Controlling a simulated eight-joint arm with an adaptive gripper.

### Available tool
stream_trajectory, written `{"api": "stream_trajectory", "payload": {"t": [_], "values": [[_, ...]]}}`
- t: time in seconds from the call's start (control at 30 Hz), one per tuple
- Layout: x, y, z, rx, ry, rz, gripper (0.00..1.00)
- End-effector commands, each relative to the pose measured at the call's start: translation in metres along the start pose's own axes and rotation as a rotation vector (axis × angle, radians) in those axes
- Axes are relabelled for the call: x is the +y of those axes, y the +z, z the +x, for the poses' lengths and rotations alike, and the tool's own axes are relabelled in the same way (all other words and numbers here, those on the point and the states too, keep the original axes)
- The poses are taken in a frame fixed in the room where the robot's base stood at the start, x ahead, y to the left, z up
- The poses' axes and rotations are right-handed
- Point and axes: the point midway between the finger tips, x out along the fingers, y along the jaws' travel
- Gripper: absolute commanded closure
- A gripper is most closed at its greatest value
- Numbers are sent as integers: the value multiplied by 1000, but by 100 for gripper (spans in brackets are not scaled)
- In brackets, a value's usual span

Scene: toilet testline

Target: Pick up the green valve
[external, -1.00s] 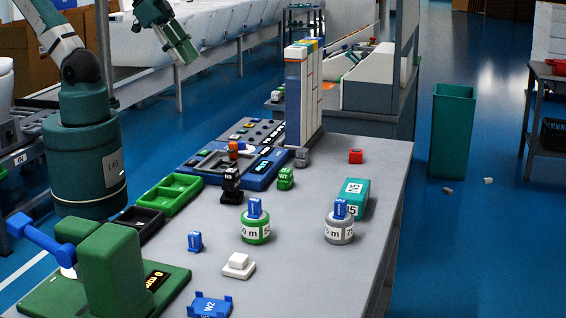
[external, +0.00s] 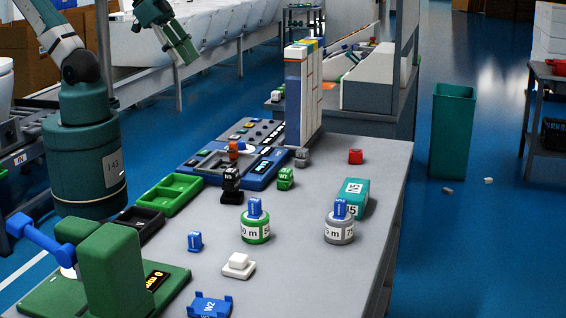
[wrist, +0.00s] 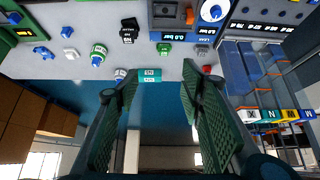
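The green valve (external: 285,179) is a small green block-like piece standing on the grey table, beside the blue test panel and right of a black valve. It also shows in the wrist view (wrist: 164,48), near the top centre. My gripper (external: 186,54) is raised at the upper left in the external view, well away from the valve. In the wrist view its two green-padded fingers (wrist: 159,84) are spread apart with nothing between them.
A black valve (external: 231,184), a grey valve (external: 302,158) and a red piece (external: 355,157) stand near the green one. A teal box (external: 352,196) and two round weights with blue tops stand nearer the front. A tall binder-like stack (external: 304,95) rises behind.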

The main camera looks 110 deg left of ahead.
Motion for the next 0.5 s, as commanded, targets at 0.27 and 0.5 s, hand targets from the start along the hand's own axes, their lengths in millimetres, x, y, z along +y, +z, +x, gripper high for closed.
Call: {"api": "stream_trajectory", "payload": {"t": [0.27,0.5], "values": [[0,-3,2,-7,2,-19,61],[0,-15,11,-41,9,-102,61]]}}
